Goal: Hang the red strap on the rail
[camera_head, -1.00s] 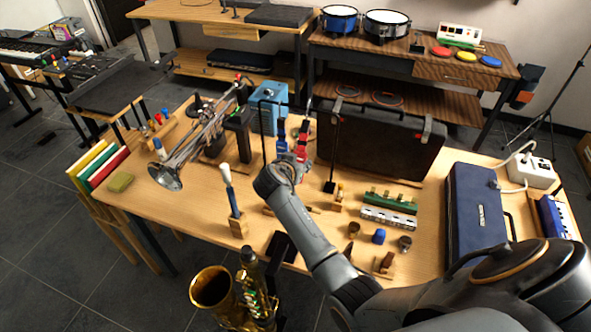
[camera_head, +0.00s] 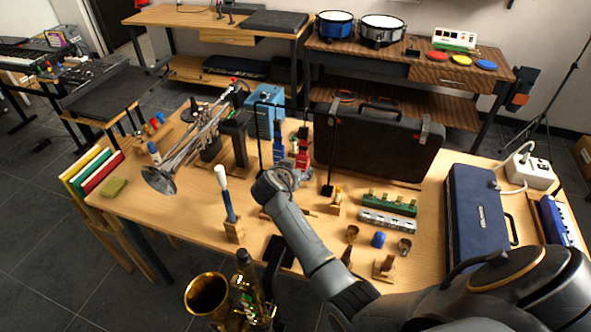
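The red strap (camera_head: 303,152) shows in the head view near the table's middle, beside a blue strap (camera_head: 279,142). My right gripper (camera_head: 295,180) is just below and in front of the red strap, partly hidden by my wrist. Its fingers are too small to read, and I cannot tell whether it touches the strap. My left gripper is out of view.
A black case (camera_head: 375,145) stands behind and right of the rail. A trumpet (camera_head: 180,160) is at left, and a blue-handled brush-like item (camera_head: 226,200) stands in a wooden block. A saxophone (camera_head: 240,295) is in front. A navy case (camera_head: 478,220) lies at right.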

